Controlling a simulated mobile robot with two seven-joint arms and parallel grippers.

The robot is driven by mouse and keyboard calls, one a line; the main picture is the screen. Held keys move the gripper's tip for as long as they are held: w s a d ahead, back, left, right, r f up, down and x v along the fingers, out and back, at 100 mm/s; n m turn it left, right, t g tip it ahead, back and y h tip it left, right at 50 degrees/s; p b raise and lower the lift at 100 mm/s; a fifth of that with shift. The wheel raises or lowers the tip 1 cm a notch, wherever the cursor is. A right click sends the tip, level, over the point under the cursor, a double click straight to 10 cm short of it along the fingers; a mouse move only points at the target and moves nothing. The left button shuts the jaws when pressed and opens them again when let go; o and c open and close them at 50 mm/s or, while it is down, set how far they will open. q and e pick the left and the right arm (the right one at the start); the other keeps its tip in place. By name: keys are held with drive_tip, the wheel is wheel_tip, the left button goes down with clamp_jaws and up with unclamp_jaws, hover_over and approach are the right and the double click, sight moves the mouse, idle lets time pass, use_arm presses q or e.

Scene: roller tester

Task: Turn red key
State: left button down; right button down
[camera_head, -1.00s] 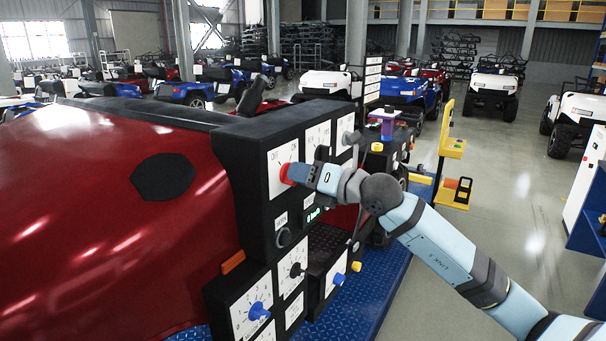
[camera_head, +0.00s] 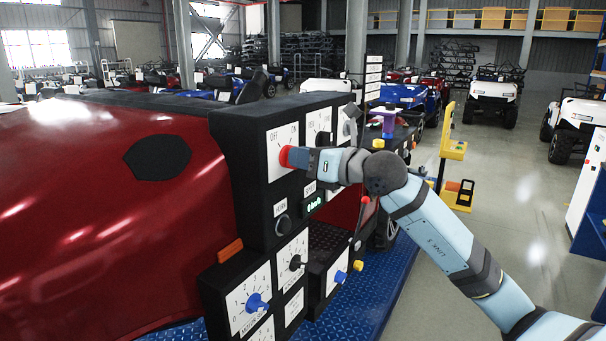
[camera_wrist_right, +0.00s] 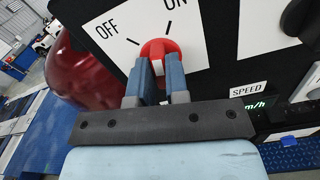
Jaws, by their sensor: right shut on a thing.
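The red key (camera_head: 284,157) is a round red knob on a white OFF/ON dial plate (camera_head: 280,139), high on the black control panel. It also shows in the right wrist view (camera_wrist_right: 157,47), just below the marks between OFF and ON. My right gripper (camera_head: 297,158) reaches it from the right. In the right wrist view my right gripper's blue-grey fingers (camera_wrist_right: 158,76) are closed on both sides of the key's grip. The fingers hide part of the key, so I cannot tell exactly which mark it points to. My left gripper is not in view.
Below are a HORN button (camera_head: 282,225), a speed display (camera_head: 313,205), a blue dial knob (camera_head: 257,302) and a black knob (camera_head: 295,263). A large red body (camera_head: 90,220) fills the left. Blue checkered platform (camera_head: 385,300) lies under the panel. Open floor is at right.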

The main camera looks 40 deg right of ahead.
use_arm(q)
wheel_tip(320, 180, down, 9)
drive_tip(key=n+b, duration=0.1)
drive_tip(key=b, duration=0.8)
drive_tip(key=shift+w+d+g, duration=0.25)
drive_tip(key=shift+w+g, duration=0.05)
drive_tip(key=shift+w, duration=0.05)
use_arm(e)
drive_tip(key=n, duration=0.9)
drive_tip(key=shift+s+a+n, duration=0.1)
drive_tip(key=shift+a+n, duration=0.05)
drive_tip(key=shift+n, duration=0.15)
use_arm(q)
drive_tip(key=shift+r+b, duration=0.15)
drive_tip(key=shift+b, duration=0.15)
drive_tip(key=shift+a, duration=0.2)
use_arm(e)
drive_tip(key=c, duration=1.1)
unclamp_jaws()
